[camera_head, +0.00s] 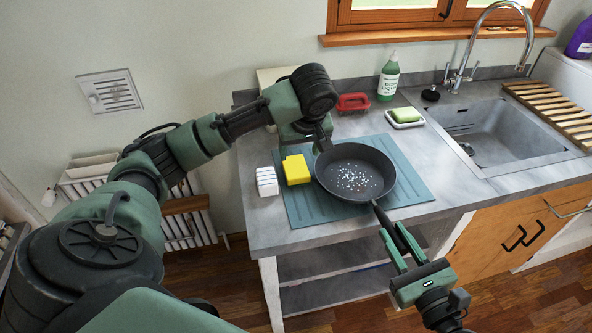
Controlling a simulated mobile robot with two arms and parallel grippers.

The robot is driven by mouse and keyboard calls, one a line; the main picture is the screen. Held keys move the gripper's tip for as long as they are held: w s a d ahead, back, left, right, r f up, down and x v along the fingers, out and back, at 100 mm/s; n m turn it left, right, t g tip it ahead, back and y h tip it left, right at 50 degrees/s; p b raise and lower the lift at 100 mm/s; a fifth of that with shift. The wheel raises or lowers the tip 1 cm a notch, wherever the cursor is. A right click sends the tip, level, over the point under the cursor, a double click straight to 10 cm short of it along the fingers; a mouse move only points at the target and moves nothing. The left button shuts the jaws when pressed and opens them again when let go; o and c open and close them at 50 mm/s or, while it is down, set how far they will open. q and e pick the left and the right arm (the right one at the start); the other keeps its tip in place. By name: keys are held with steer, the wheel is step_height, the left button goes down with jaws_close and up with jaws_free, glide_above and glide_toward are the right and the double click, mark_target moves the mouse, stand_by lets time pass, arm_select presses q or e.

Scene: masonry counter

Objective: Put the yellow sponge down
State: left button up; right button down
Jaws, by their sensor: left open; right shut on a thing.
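The yellow sponge (296,169) rests on the left part of the blue-grey mat (310,208), just left of the frying pan. My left gripper (321,145) is open, beyond and slightly right of the sponge, near the pan's far left rim. It appears apart from the sponge. The dark frying pan (352,181) sits over the mat with small white specks inside. My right gripper (396,248) is shut on the pan's handle (381,216) at the counter's front edge.
A white ribbed block (267,181) lies left of the mat. A red object (353,102), a green soap bottle (389,77) and a green sponge in a white dish (405,117) stand behind. The sink (490,130) is at right. The counter's front left corner (270,232) is clear.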

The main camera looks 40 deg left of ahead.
mark_target(296, 166)
arm_select(q)
steer(key=x, duration=0.9)
steer(key=shift+w+a+f, duration=0.25)
steer(key=shift+f, duration=0.05)
steer(key=c, duration=1.1)
steer(key=shift+r, duration=0.1)
step_height(296, 166, up, 10)
steer(key=shift+f, duration=0.1)
